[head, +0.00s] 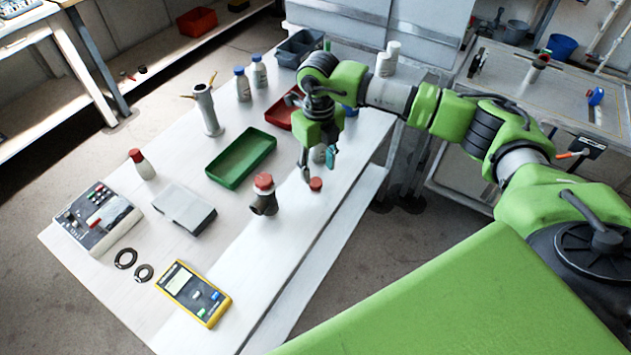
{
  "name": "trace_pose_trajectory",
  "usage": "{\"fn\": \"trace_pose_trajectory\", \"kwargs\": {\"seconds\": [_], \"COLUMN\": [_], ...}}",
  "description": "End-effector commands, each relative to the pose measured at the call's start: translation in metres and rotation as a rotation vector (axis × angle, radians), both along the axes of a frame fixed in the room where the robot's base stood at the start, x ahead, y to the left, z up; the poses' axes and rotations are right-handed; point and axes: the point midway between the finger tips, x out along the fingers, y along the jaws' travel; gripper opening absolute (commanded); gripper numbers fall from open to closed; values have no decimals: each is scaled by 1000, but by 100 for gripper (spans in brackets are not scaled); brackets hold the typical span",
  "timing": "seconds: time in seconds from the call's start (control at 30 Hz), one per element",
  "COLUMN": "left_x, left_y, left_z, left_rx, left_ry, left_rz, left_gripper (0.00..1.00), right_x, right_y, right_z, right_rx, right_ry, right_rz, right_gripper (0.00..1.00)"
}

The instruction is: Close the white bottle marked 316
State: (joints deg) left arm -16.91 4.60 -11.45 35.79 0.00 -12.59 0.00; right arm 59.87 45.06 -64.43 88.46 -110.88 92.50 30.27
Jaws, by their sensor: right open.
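My right gripper (319,165) is open and points down over the right part of the white table (235,262). A white bottle (318,154) shows partly between and behind its fingers; its top is hidden, and I cannot tell whether the fingers touch it. A small red cap (316,184) is on the table just in front of the gripper. No marking 316 is legible on any bottle. Another white bottle with a red cap (142,163) stands at the left. My left gripper is not in view.
A dark fitting with a red top (264,194) stands left of the red cap. A green tray (241,155), a red tray (280,116) and a grey stand (206,110) are farther back. Blue-capped bottles (259,74) stand behind. A yellow meter (194,293) lies in front.

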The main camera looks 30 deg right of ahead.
Motion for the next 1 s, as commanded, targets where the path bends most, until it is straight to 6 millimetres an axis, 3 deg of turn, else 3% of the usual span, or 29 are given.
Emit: {"fn": "trace_pose_trajectory", "kwargs": {"seconds": [0.17,0.33,0.5,0.87,1.0], "left_x": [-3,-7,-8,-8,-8], "left_y": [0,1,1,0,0], "left_z": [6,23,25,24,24], "left_rx": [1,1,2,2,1], "left_ry": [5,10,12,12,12], "left_rz": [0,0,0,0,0], "left_gripper": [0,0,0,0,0], "right_x": [0,1,2,2,2], "right_y": [1,3,3,2,2], "right_z": [-5,-30,-49,-52,-52], "right_rx": [1,-1,1,0,0], "right_ry": [2,5,1,0,0], "right_rz": [0,-1,0,0,0], "right_gripper": [42,42,42,42,19]}}
